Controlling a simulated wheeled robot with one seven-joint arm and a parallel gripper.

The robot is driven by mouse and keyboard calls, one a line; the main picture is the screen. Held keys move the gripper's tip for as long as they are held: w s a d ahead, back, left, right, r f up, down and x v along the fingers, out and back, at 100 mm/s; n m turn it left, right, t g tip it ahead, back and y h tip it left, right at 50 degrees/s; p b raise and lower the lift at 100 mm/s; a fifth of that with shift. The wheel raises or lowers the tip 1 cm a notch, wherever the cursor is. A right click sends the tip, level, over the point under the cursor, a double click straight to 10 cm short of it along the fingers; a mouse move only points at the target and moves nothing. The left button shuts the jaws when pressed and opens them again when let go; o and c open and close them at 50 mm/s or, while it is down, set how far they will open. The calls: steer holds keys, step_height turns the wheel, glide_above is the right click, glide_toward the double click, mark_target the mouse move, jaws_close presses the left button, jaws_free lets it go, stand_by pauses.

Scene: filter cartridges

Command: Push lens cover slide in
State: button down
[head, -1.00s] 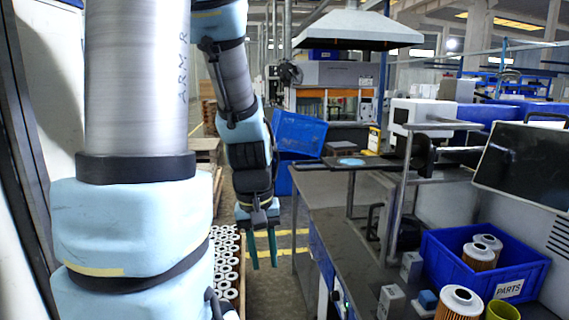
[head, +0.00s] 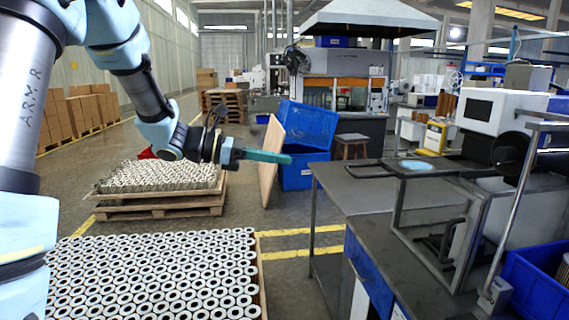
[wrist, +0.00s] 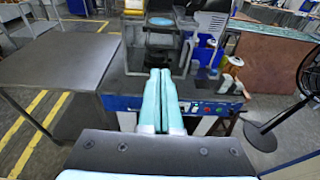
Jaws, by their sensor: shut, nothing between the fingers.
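A flat dark slide plate (head: 452,168) with a loop-shaped left end and a light blue disc (head: 417,165) sits on a metal frame above the grey workbench. It juts left from below a white machine housing (head: 495,110). I take this plate for the lens cover slide. My gripper (head: 288,158) has teal fingers, shut and empty. It is raised in the air, pointing right, left of the slide and clearly apart from it. In the wrist view the shut fingers (wrist: 160,74) point toward the bench, and the blue disc (wrist: 161,20) shows beyond them.
The grey bench top (head: 350,190) is largely clear at its left end. A black round part (head: 510,152) stands right of the slide. A blue bin (head: 540,280) is at lower right. Pallets of filter cartridges (head: 160,275) fill the lower left. Blue crates (head: 305,175) stand behind.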

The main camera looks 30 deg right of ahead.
mark_target(424, 165)
steer(key=p+x, duration=0.4)
steer(key=x, duration=0.8)
steer(key=shift+s+d+p, duration=0.2)
steer(key=shift+d+p, duration=0.15)
steer(key=shift+p, duration=0.05)
steer(key=shift+s+d+f, duration=0.15)
steer(key=shift+d+f, duration=0.1)
steer(key=shift+d, duration=0.05)
steer(key=r+b+x, duration=0.1)
steer(key=b+x, duration=0.1)
steer(key=x, duration=0.5)
steer(key=r+b+x, duration=0.1)
steer(key=r+x, duration=0.1)
steer(key=x, duration=0.5)
steer(key=d+r+b+x, duration=0.1)
steer(key=b+x, duration=0.1)
steer(key=x, duration=0.5)
steer(key=shift+d+r+b, duration=0.15)
steer(key=shift+d+b, duration=0.05)
steer(key=shift+b, duration=0.15)
steer(key=shift+s+d, duration=0.15)
steer(key=shift+d, duration=0.05)
steer(key=shift+s+d+r, duration=0.1)
steer(key=shift+r, duration=0.15)
